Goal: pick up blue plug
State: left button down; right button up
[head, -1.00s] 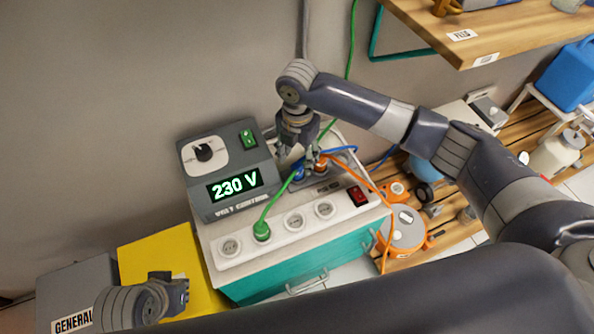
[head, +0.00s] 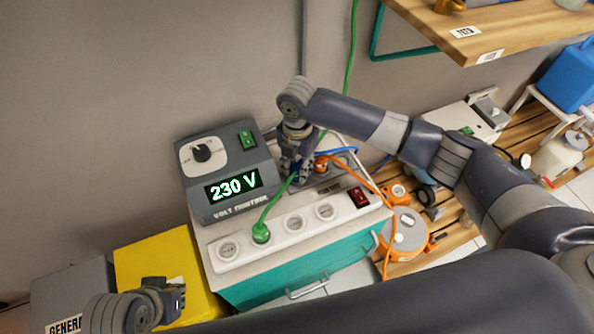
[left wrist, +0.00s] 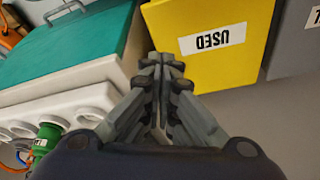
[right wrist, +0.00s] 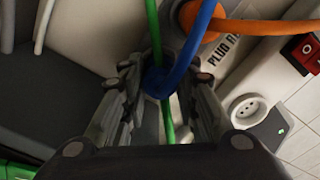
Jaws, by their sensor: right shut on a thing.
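The blue plug (right wrist: 156,82) with its blue cable sits between the fingers of my right gripper (right wrist: 163,85) in the right wrist view, and the fingers are shut on it. In the head view my right gripper (head: 297,178) points down at the grey plug holder behind the power strip and mostly hides the plug. I cannot tell whether the plug still touches the holder. My left gripper (left wrist: 162,62) has its fingers together, empty, in front of the yellow bin (left wrist: 225,20) in the left wrist view.
An orange plug (head: 321,163) stands beside the blue one. A green plug (head: 261,233) is in the white power strip (head: 272,255), its cable running past my right gripper. Free sockets flank it. A 230 V control box (head: 228,178) stands left; a wooden shelf (head: 500,30) hangs upper right.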

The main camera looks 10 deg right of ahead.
aim_at(297, 165)
jog(key=shift+r, duration=0.15)
